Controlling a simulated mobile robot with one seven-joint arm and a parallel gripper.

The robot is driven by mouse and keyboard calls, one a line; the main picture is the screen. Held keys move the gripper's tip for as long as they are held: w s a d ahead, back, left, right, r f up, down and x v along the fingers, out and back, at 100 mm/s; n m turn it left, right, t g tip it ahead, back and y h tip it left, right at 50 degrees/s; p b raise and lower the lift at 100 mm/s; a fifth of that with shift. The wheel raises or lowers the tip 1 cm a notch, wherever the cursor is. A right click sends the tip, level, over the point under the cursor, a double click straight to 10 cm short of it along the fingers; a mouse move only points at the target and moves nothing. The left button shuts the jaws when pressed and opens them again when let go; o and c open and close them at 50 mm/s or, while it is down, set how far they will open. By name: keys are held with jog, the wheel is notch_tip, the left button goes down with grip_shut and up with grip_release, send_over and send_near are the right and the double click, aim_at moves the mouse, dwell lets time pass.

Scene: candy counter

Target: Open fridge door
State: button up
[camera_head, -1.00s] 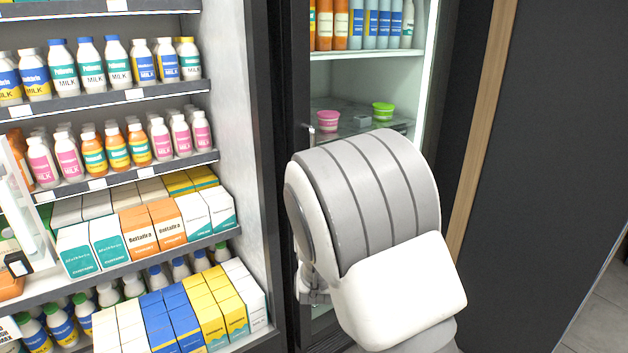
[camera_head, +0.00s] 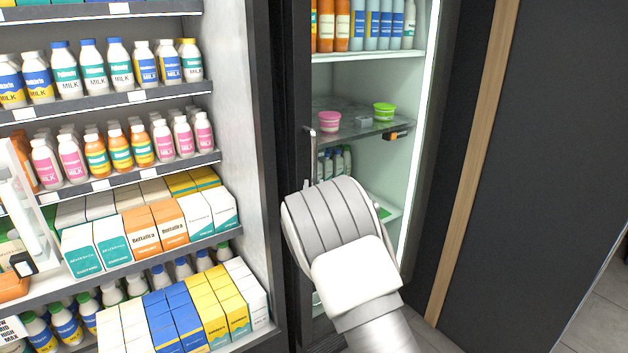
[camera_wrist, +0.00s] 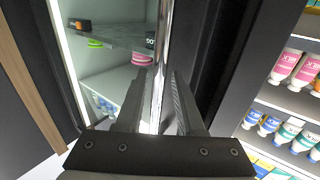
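The fridge door (camera_head: 297,80) has a dark frame and a clear pane, and it looks closed. Its slim metal handle (camera_head: 311,150) stands upright near the door's left edge; the lower part is hidden behind my arm. In the wrist view the handle (camera_wrist: 161,60) runs down between the two fingers of my gripper (camera_wrist: 158,95). The fingers are apart, one on each side of the bar, with a gap visible; I cannot tell whether either touches it. In the head view my wrist hides the gripper.
Behind the pane, pink (camera_head: 327,121) and green (camera_head: 383,111) tubs stand on a shelf, with bottles above. An open shelf unit (camera_head: 110,100) of milk bottles and cartons stands close on the left. A dark wall (camera_head: 550,130) with a wooden strip is on the right.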

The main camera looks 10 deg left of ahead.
aim_at(314, 183)
jog(key=shift+w+a, duration=0.2)
jog(key=shift+w, duration=1.45)
grip_shut()
